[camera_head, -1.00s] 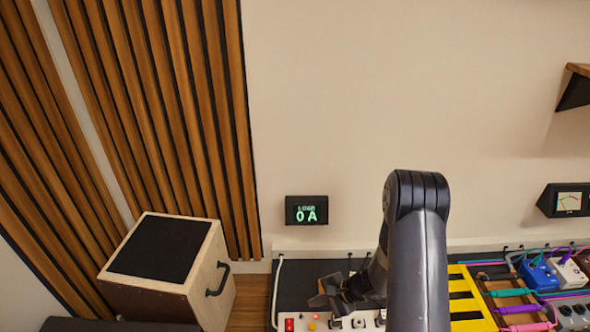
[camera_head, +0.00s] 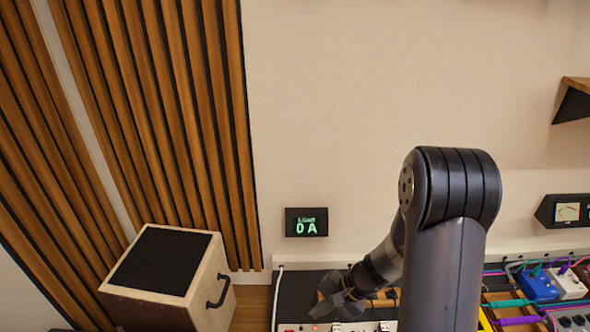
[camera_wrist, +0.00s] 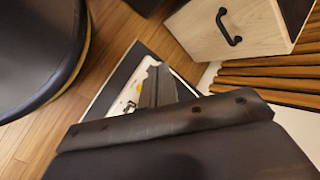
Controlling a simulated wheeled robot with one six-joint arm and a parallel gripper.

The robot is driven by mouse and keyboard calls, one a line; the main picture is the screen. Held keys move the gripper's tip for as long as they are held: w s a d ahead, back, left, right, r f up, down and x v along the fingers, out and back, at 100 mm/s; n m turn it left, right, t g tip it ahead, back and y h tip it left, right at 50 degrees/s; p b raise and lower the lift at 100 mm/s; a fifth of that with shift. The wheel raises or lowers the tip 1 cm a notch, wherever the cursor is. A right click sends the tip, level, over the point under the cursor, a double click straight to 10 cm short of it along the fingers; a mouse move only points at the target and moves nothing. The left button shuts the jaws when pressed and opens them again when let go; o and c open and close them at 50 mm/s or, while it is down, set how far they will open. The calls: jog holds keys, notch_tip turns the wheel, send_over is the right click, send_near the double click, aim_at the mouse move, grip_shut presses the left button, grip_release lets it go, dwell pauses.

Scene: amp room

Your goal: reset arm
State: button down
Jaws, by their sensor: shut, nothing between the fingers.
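My gripper (camera_head: 338,302) is shut and empty in the head view. It is above the left part of the dark bench top, near a pale panel (camera_head: 309,327) with switches and small lamps. I cannot tell whether the fingers touch anything below. My forearm rises large at the right and hides part of the bench. In the wrist view my own dark link fills the lower middle, and part of the gripper (camera_wrist: 158,88) shows beyond it over the pale panel.
A wooden box (camera_head: 215,290) with a black top and handle stands left of the bench. Pedals (camera_head: 540,285) and coloured cables lie at the right. A small display (camera_head: 306,222) is on the wall, and a shelf (camera_head: 575,100) juts out at the upper right. A dark rounded seat (camera_wrist: 35,50) shows in the wrist view.

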jog(key=s+d+r+n+h+p, duration=0.2)
jog(key=s+d+r+n+h, duration=0.1)
jog(key=s+r, duration=0.4)
jog(key=s+d+r+n+h+p, duration=0.2)
jog(key=s+d+r+n+h, duration=0.2)
jog(key=s+r, duration=0.4)
jog(key=shift+s+d+r, duration=0.15)
jog(key=shift+s+d, duration=0.75)
jog(key=shift+s, duration=0.35)
